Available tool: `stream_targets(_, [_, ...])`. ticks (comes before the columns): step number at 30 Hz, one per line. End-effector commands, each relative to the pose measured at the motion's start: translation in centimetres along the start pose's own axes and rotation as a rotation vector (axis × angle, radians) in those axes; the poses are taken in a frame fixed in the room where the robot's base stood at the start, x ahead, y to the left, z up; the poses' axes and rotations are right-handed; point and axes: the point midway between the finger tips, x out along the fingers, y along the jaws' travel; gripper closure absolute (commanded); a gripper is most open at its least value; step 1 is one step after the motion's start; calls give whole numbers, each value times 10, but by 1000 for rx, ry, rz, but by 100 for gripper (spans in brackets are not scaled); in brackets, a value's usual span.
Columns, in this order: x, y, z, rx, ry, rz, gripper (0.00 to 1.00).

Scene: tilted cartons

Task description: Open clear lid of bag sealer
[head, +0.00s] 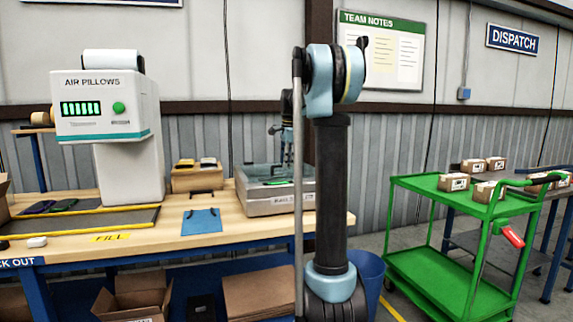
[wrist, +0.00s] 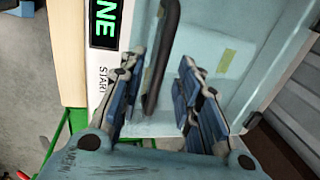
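The bag sealer (head: 268,207) is a grey box on the workbench, partly hidden behind my arm in the head view. Its clear lid (wrist: 207,55) fills much of the wrist view as a pale bluish sheet and looks down over the top. A dark bar handle (wrist: 162,60) runs along the lid near the sealer's white front strip (wrist: 104,75), which has a green display and the word START. My gripper (wrist: 161,78) is open, with its blue-padded fingers on either side of the handle's lower end. I cannot tell whether a finger touches the handle.
An air pillow machine (head: 125,130) stands at the left of the bench (head: 150,240). A small box (head: 197,177) and a blue sheet (head: 201,221) lie left of the sealer. A green cart (head: 420,185) with cartons stands at right. Floor shows between bench and cart.

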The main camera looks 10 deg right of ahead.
Motion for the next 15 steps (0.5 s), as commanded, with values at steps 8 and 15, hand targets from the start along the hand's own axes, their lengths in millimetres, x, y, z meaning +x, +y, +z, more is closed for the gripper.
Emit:
stream_targets(8, [8,0,0,0,0,0,69])
stream_targets(15, [7,0,0,0,0,0,91])
